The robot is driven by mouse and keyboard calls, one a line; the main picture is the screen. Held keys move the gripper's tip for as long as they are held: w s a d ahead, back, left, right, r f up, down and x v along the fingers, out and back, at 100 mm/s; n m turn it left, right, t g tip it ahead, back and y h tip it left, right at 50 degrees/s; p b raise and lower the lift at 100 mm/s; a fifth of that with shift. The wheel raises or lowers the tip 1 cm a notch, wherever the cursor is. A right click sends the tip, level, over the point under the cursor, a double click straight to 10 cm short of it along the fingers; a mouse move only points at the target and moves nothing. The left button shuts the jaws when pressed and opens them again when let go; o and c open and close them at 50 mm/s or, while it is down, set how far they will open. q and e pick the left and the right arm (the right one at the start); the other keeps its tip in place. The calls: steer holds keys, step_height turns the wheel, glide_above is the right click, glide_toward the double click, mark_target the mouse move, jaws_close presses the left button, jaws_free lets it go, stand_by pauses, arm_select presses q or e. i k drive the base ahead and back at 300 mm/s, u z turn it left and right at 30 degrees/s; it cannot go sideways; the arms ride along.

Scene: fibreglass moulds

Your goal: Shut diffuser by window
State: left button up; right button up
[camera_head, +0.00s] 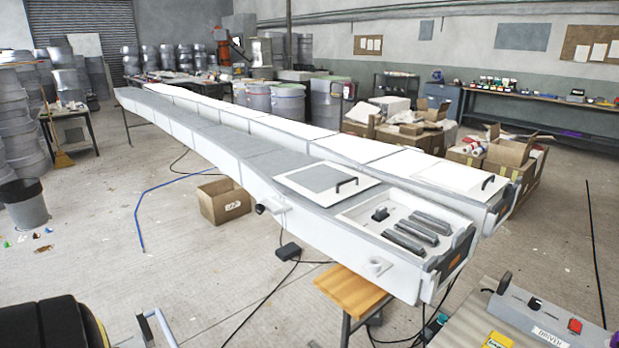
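I cannot pick out a diffuser or a window for certain in the head view. In front of that panel is an open recess (362,213) holding several dark grey bars (410,239). The far mould (375,152) has a white panel with a dark handle (466,178) near its front end, lying flat. Neither of my grippers shows.
A wooden-topped stool (352,291) stands under the near mould's front end. A control box with a red button (545,320) sits at the bottom right. A cardboard box (223,201), cables and a blue hose (150,195) lie on the floor. Open floor lies at left.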

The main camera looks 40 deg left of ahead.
mark_target(326, 183)
steer(key=u, duration=1.35)
